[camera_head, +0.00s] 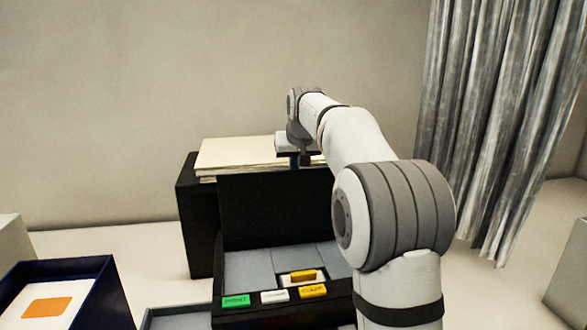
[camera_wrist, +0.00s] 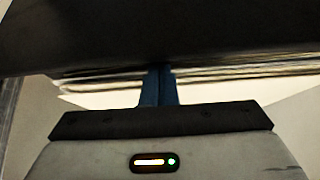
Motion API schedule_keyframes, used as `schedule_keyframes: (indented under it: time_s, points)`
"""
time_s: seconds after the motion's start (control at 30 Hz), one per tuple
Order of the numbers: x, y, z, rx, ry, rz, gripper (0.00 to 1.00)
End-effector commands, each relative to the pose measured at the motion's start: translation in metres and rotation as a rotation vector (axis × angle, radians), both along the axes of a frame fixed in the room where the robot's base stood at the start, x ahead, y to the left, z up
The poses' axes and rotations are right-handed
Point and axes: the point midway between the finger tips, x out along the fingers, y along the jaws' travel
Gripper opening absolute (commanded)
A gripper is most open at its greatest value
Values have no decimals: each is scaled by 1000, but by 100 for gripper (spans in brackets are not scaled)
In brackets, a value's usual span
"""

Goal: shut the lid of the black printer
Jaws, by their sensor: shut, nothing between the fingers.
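The black printer (camera_head: 230,322) appears to be the black case in front of me. Its lid (camera_head: 272,212) stands up, open, at the back. Grey compartments (camera_head: 252,266) show inside. My gripper (camera_head: 304,160) is at the lid's top edge, on its far side, with the fingers partly hidden. In the wrist view my gripper's blue fingers (camera_wrist: 160,75) are together and empty. Their tips reach the edge of a dark panel (camera_wrist: 150,35), likely the lid; I cannot tell whether they touch it.
A pale paper stack (camera_head: 235,153) lies on a black block (camera_head: 197,225) behind the lid. Green (camera_head: 236,301), white (camera_head: 274,297) and yellow (camera_head: 313,291) pieces sit along the case's front. An open dark blue box (camera_head: 107,290) stands left. A grey curtain (camera_head: 490,120) hangs right.

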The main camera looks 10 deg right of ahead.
Motion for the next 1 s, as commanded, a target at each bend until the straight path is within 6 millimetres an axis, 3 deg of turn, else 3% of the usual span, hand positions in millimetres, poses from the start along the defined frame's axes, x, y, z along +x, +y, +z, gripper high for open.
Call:
schedule_keyframes:
  time_s: [0.47, 1.0]
  points:
    - [-18, 0, -6, 0, -84, -1, 0]
    - [-76, -1, -16, -1, -375, -1, 0]
